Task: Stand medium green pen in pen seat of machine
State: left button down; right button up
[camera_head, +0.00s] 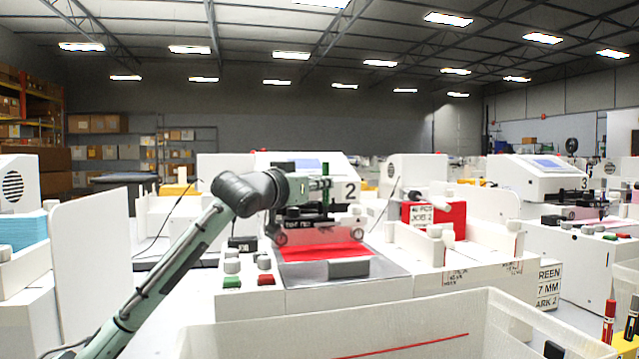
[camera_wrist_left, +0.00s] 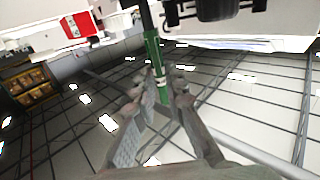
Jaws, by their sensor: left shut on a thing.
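My left gripper (camera_head: 318,190) is at the front of the white machine marked 2 (camera_head: 340,172), above its red sheet (camera_head: 325,251). It is shut on the green pen (camera_head: 326,170), which stands roughly upright. In the left wrist view the green pen (camera_wrist_left: 152,50) lies between the fingertips of the left gripper (camera_wrist_left: 160,95), with a darker upper length and a pale band. The black carriage (camera_head: 300,217) is just below and beside the gripper. The pen seat is hard to make out, and I cannot tell whether the pen touches it. My right gripper is not in view.
A white bin (camera_head: 400,335) stands in front, with a red line inside. Green (camera_head: 232,282) and red (camera_head: 266,280) buttons sit left of the sheet. A red job box (camera_head: 450,214) and white trays are to the right. Loose markers (camera_head: 609,322) stand at lower right.

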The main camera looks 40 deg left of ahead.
pick_arm(q)
jog(key=shift+f+b, duration=1.7)
jog(key=shift+f, duration=0.8)
jog(key=c, duration=1.5)
grip_release()
notch_tip(320, 180, up, 10)
send_over(324, 205)
jog(key=s, duration=0.2)
jog(key=shift+d+r, duration=0.15)
